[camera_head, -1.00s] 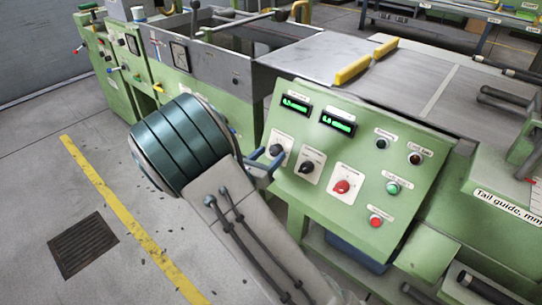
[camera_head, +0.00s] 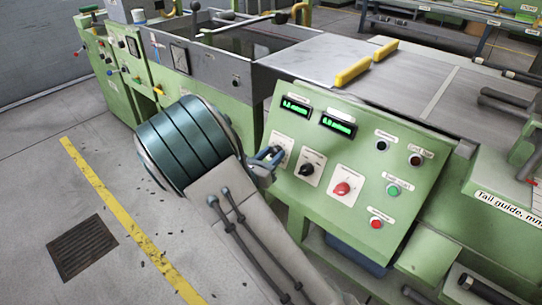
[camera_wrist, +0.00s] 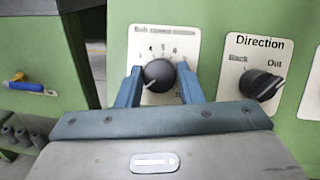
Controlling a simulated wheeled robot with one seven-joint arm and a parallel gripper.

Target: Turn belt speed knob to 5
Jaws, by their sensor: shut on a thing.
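The belt speed knob (camera_wrist: 158,74) is a round black knob on a white plate (camera_wrist: 171,42) marked "Belt", with the rest of that label hard to read. Numbers, among them 4, 5 and 6, arc above it. A small pale mark shows at the knob's lower left; I cannot tell the exact setting. My gripper (camera_wrist: 160,80) has one blue finger on each side of the knob and is shut on it. In the head view my gripper (camera_head: 268,157) is at the leftmost plate of the green panel and hides most of the knob.
The Direction knob (camera_wrist: 260,84) is close on the right; it also shows in the head view (camera_head: 306,169). A red knob (camera_head: 342,188) and several buttons are further right. Two green displays (camera_head: 338,125) sit above. A blue-handled lever (camera_wrist: 29,87) is at left.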

